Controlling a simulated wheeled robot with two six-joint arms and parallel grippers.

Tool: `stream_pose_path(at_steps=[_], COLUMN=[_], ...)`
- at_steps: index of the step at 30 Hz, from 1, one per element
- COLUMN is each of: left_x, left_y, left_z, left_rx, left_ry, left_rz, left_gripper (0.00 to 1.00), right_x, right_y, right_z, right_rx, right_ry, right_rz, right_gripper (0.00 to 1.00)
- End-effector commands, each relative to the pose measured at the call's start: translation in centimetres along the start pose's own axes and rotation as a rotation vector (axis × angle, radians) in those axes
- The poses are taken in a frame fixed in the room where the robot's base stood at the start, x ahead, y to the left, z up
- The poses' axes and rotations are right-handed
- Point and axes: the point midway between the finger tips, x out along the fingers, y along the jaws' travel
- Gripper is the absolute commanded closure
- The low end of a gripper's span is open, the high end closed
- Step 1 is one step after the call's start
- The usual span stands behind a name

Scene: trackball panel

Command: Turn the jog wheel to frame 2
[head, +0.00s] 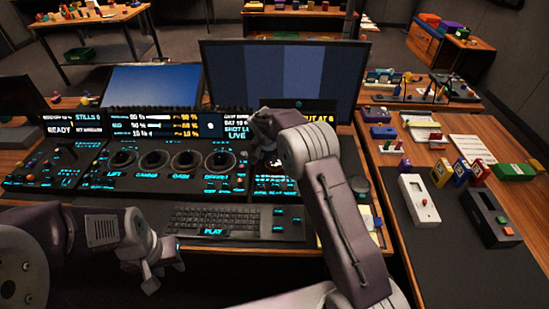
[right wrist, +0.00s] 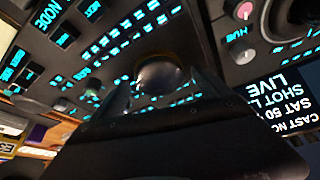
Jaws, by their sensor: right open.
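A shiny dark round knob (right wrist: 158,75) stands on the panel in the right wrist view, with lit blue labels around it. I cannot tell for certain whether it is the jog wheel. My right gripper (right wrist: 158,98) is open, its dark fingers pointing at the knob with the knob between or just beyond their tips. In the head view the right gripper (head: 262,135) is over the console (head: 130,182), and the arm hides the panel beneath. A display (head: 320,117) behind the arm partly reads "AT 6". My left gripper (head: 158,268) hangs low left of the keyboard; its opening is unclear.
A keyboard (head: 215,221) lies in front of the console. Large round dials (head: 155,160) are left of my right gripper. A large monitor (head: 290,70) stands close behind it. A side table (head: 410,160) at right holds small boxes and devices.

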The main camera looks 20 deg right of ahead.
Motion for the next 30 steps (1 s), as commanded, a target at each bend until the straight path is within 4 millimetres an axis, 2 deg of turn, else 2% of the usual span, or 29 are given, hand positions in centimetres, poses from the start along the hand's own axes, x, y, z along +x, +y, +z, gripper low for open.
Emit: stream_pose_path(at_steps=[5, 12, 16, 20, 30], left_x=[-0.1, -0.4, -0.5, -0.5, -0.5], left_y=[0.0, 0.0, 0.0, 0.0, 0.0], left_z=[0.0, 0.0, -0.1, -0.1, -0.1], left_rx=[0.000, 0.000, 0.000, 0.000, 0.000], left_ry=[0.000, 0.000, 0.000, 0.000, 0.000], left_rz=[0.000, 0.000, 0.000, 0.000, 0.000], left_gripper=[0.64, 0.64, 0.64, 0.64, 0.64], right_x=[-1.1, -6.5, -8.4, -9.1, -9.1], right_y=[-0.1, -0.1, 0.0, 0.0, 0.0], right_z=[-0.1, -0.1, -0.1, 0.0, 0.0], right_rx=[0.000, 0.000, 0.001, 0.000, 0.000], right_ry=[0.001, 0.002, 0.001, 0.000, 0.000], right_rz=[-0.001, -0.003, -0.001, 0.000, 0.000], right_gripper=[0.12, 0.12, 0.12, 0.12, 0.12])
